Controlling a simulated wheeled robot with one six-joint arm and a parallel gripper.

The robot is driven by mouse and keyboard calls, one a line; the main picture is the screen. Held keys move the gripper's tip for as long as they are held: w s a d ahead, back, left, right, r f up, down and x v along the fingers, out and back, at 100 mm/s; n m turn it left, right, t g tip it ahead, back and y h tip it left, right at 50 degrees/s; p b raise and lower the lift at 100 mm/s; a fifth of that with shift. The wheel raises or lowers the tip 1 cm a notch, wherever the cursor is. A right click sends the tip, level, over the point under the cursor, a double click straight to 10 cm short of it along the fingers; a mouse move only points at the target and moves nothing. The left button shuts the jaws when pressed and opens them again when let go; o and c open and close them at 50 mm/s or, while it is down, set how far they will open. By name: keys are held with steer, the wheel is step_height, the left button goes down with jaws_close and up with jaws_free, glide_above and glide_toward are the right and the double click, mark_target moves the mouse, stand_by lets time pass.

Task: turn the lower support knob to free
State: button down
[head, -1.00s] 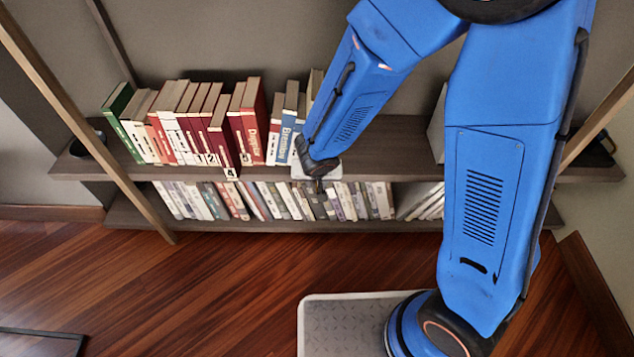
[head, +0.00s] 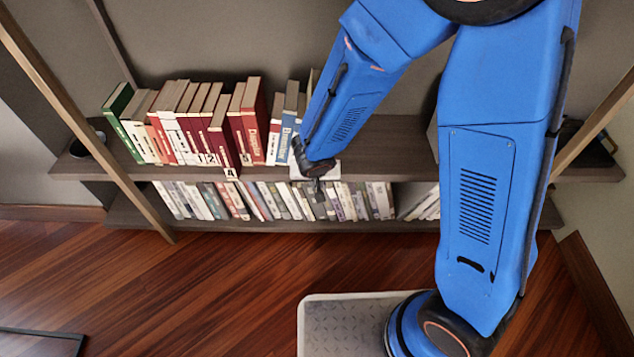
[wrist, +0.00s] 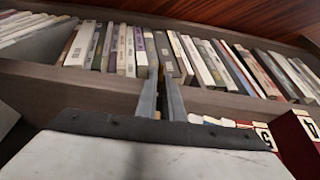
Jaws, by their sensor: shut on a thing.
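My gripper (head: 317,186) is at the front edge of the upper shelf (head: 392,150), above the lower row of books, pointing down. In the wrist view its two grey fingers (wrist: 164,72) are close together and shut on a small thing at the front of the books. I take it to be the lower support knob. The fingers hide nearly all of it, with only a yellowish sliver showing between them. I cannot make out the knob's shape or which way it is turned. In the head view my gripper covers it.
Upright books (head: 182,125) fill the left of the upper shelf. A row of books (head: 345,200) stands close behind the fingers on the lower shelf (head: 270,226). A wooden post (head: 85,130) rises at left.

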steer(key=shift+a, duration=0.1)
steer(key=shift+a+f+n+t+h, duration=0.3)
steer(key=shift+a+f+n+h, duration=0.35)
steer(key=shift+h, duration=2.05)
steer(key=shift+a+f+n+t+h, duration=0.4)
steer(key=shift+n+h, duration=0.4)
steer(key=shift+h, duration=1.9)
steer(key=shift+a+f+n+t+h, duration=0.3)
steer(key=shift+f+n+h, duration=0.4)
steer(key=shift+h, duration=2)
steer(key=shift+a+r, duration=0.1)
steer(key=c, duration=1.9)
jaws_free()
steer(key=shift+w, duration=0.1)
steer(key=shift+o, duration=0.2)
